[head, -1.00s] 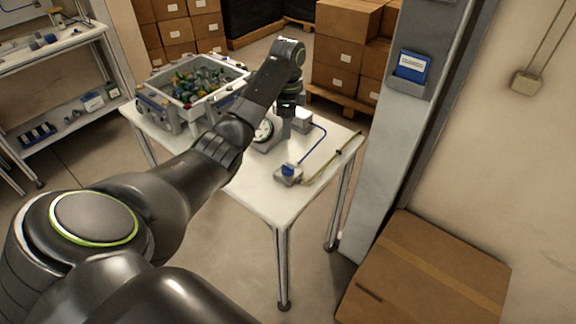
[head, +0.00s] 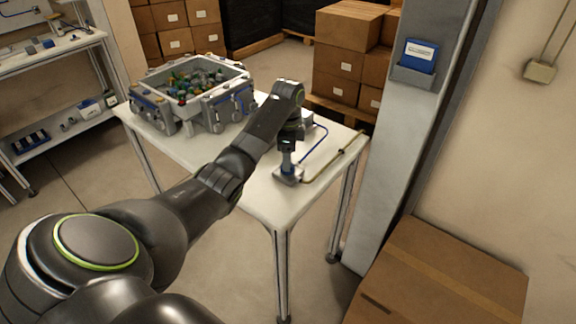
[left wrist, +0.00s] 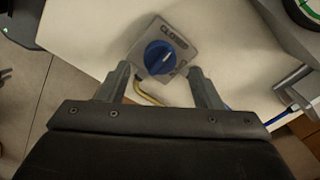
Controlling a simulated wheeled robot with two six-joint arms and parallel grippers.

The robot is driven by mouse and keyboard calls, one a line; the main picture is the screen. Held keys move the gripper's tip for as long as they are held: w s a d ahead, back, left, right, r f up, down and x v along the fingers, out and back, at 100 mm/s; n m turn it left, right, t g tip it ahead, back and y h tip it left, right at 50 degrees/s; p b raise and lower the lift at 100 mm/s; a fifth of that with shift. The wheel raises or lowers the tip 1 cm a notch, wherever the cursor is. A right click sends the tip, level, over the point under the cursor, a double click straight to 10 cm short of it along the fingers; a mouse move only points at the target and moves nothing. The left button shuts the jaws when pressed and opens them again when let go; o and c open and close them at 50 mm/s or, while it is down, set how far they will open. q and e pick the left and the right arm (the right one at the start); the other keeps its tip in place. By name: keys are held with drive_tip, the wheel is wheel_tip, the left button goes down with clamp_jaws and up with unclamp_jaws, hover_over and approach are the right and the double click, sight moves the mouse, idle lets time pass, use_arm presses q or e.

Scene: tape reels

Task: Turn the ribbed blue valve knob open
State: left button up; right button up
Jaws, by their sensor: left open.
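The blue valve knob (left wrist: 160,57) sits on a grey square plate (left wrist: 177,46) in the left wrist view. The plate carries the word CLOSED near its upper edge, and the knob has a short pale pointer mark toward the upper right. My left gripper (left wrist: 160,70) is open, with one finger on each side of the knob in that view; contact cannot be told. In the head view my left gripper (head: 287,157) points down over the valve base (head: 289,178) and mostly hides the knob. My right gripper is in neither view.
The valve stands near the right end of the white table (head: 262,200). A brass-coloured pipe (head: 335,160) and a blue tube (head: 314,146) run beside it. A grey crate (head: 215,120) of small parts fills the far left. A grey pillar (head: 405,130) stands to the right.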

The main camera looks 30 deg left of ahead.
use_arm(q)
drive_tip(key=shift+f, duration=1.65)
drive_tip(key=c, duration=1)
